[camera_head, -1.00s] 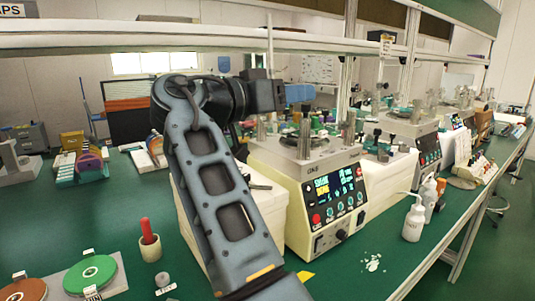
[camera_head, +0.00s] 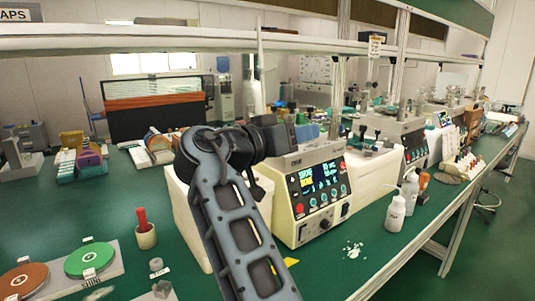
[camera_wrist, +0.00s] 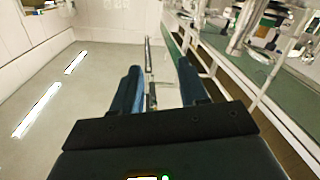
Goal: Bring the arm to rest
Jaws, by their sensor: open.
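My gripper (camera_head: 307,132) shows at the end of my raised arm in the head view, its blue fingers pointing right, in front of the lapping machine's top. In the wrist view my gripper (camera_wrist: 160,85) has its two blue fingers spread apart with nothing between them. Beyond them lies pale floor on the left and a green bench edge on the right. My arm rises from the bottom of the head view, bends at a dark joint, and hides part of the cream machine.
A cream lapping machine (camera_head: 316,190) with a lit panel stands behind my arm. White bottles (camera_head: 397,212) stand to its right. A red-handled item in a cup (camera_head: 145,230) and a green disc (camera_head: 90,260) are at left. A shelf (camera_head: 150,38) spans above. The left bench has bare green areas.

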